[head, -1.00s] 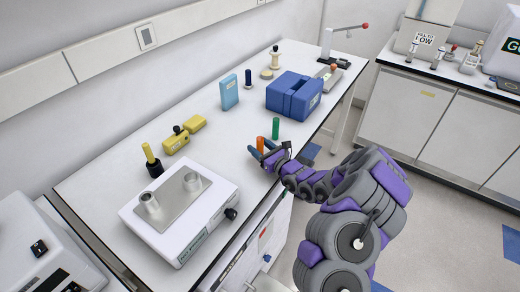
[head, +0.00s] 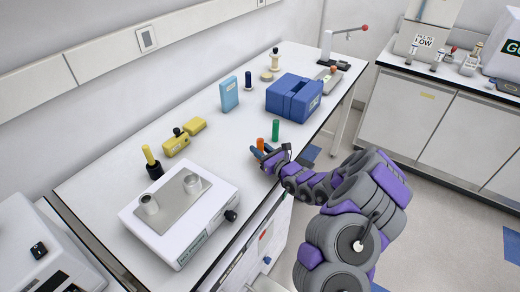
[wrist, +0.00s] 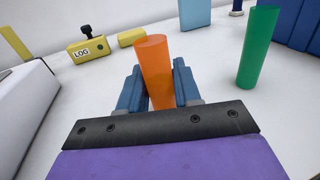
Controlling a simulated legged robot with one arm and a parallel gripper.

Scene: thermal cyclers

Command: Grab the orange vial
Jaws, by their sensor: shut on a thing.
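The orange vial (wrist: 155,68) stands upright between the blue fingers of my gripper (wrist: 157,88) in the wrist view. The fingers are shut on it, one on each side, and its top rises above them. In the head view my gripper (head: 262,151) is over the front part of the bench, with the top of the orange vial (head: 261,143) showing between the fingers. The vial's lower end is hidden by my gripper, so I cannot tell whether it touches the bench.
A green vial (head: 276,130) stands close to the right, also in the wrist view (wrist: 257,48). A white device (head: 160,225) is at the left. A blue box (head: 283,97) stands farther back. Yellow blocks (head: 176,146) lie toward the wall. The bench (head: 215,140) between them is clear.

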